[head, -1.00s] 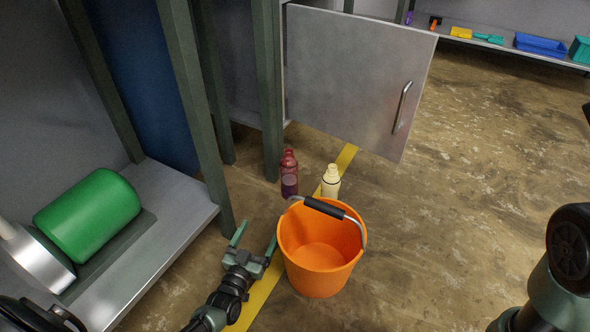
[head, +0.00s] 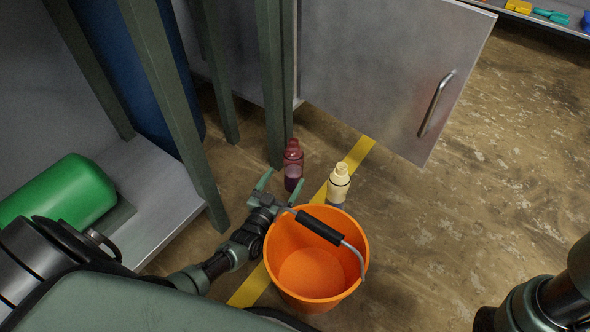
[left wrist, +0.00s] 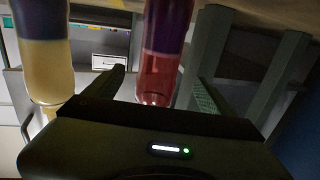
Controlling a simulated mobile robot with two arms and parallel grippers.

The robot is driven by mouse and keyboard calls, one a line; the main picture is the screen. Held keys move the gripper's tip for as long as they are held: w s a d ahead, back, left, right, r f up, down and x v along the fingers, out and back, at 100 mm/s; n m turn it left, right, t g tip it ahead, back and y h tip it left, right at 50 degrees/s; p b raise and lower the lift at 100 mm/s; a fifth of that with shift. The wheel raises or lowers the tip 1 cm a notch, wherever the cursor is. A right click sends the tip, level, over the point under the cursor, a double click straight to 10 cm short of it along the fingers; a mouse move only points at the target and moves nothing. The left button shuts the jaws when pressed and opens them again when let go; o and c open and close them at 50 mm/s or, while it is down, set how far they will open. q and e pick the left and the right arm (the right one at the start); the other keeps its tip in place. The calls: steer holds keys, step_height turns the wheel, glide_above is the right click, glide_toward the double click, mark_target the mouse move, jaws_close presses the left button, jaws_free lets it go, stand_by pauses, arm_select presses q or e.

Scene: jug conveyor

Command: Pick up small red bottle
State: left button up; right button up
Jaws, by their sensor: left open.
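The small red bottle (head: 293,166) stands upright on the floor by a green post in the head view, with a darker lower part. My left gripper (head: 281,184) is open and low, with its fingers pointing at the red bottle from the near side. In the left wrist view, which looks upside down, the red bottle (left wrist: 165,68) appears between the two spread fingers (left wrist: 160,88). I cannot tell whether it is within their reach, and no contact shows. My right gripper is out of view.
A cream bottle (head: 339,184) stands right of the red one and also shows in the left wrist view (left wrist: 43,65). An orange bucket (head: 310,283) is close beside my left gripper. Green posts (head: 271,85) and an open grey door (head: 395,70) stand behind. The floor at right is clear.

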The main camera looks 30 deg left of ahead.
mark_target(289, 173)
arm_select(q)
steer(key=w+b, duration=0.2)
steer(key=w, duration=0.2)
steer(key=shift+b, duration=0.35)
steer(key=shift+w+r, duration=0.1)
steer(key=shift+w, duration=0.4)
steer(key=shift+r, duration=0.1)
steer(key=c, duration=1.8)
